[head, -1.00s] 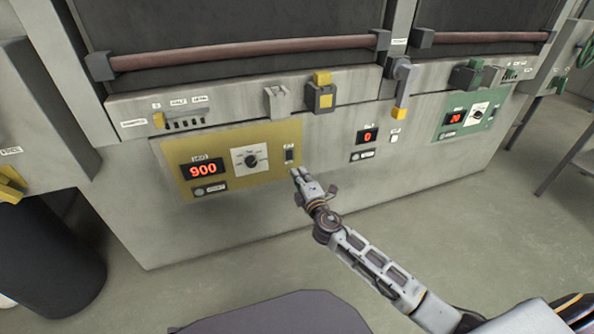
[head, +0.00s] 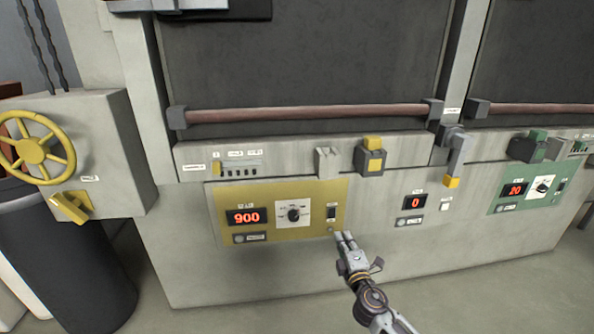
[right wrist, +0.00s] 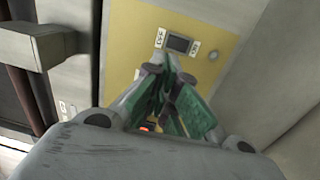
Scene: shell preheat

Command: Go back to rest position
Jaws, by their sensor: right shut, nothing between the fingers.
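My right gripper (head: 346,240) is shut and empty, just in front of the lower right corner of the yellow control panel (head: 265,192). In the right wrist view its green-padded fingers (right wrist: 172,72) come together below the dark rocker switch (right wrist: 178,43) on that panel. In the head view the switch (head: 331,212) sits just above and left of the fingertips. I cannot tell whether the fingers touch the panel. The red display (head: 246,217) reads 900, and a dial (head: 294,214) is beside it. My left gripper is not in view.
The furnace front carries a long handle bar (head: 305,113), a yellow latch block (head: 371,158) and a lever with a yellow end (head: 453,165). A green panel (head: 525,192) is at the right. A yellow handwheel (head: 36,148) and dark bin (head: 75,270) stand at the left. Floor is clear at lower right.

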